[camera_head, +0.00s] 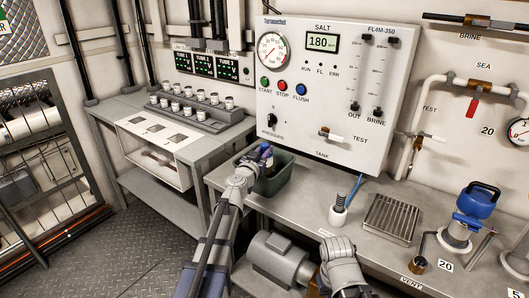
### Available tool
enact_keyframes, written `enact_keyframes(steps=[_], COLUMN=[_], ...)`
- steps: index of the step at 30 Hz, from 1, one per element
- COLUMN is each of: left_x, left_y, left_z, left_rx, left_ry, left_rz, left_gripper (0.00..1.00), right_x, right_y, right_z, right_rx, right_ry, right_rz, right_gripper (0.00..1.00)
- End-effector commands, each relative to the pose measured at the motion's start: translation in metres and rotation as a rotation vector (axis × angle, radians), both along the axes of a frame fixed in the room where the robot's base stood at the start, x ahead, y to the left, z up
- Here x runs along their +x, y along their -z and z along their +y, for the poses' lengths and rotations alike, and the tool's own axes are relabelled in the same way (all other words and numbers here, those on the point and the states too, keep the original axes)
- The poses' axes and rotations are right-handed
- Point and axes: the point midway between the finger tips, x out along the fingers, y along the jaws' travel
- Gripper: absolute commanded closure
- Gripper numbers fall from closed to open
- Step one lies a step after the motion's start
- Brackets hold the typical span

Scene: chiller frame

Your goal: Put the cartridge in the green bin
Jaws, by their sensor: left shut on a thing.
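The green bin (285,178) stands on the steel bench below the control panel, at the centre of the head view. My left gripper (263,155) is over the bin's left part. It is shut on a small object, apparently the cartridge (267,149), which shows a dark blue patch. The gripper hides most of the cartridge, and I cannot tell whether it touches the bin. Part of my right arm shows at the bottom centre; its fingertips are not visible.
A white holder with a dark brush-like top (338,213) and a ribbed metal tray (389,219) stand right of the bin. A blue-topped valve (477,201) is farther right. The control panel (330,85) rises behind. A rack of small white cups (201,112) stands left.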

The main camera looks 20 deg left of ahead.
Motion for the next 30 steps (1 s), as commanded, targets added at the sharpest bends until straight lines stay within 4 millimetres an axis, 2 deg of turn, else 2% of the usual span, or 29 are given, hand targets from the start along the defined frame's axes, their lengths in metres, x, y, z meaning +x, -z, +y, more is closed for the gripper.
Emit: enact_keyframes(steps=[2, 3, 11, 23, 30], left_x=[0.000, 0.000, 0.000, 0.000, -0.033], left_y=[0.004, 0.004, 0.003, -0.002, 0.000], left_z=[0.000, 0.000, 0.000, 0.000, 0.003], left_rx=[0.000, 0.000, 0.000, 0.000, 0.000], left_ry=[0.000, 0.000, 0.000, 0.000, -0.002], left_rz=[0.000, 0.000, 0.000, 0.000, 0.000], left_gripper=[1.00, 0.75, 0.46, 0.46, 0.46], right_x=[0.000, 0.000, 0.000, 0.000, 0.000], right_y=[0.004, 0.004, 0.003, -0.002, 0.000], right_z=[0.000, 0.000, 0.000, 0.000, 0.000], right_rx=[0.000, 0.000, 0.000, 0.000, 0.000], right_ry=[0.000, 0.000, 0.000, 0.000, 0.000], right_rz=[0.000, 0.000, 0.000, 0.000, 0.000], right_gripper=[1.00, 1.00, 1.00, 1.00, 1.00])
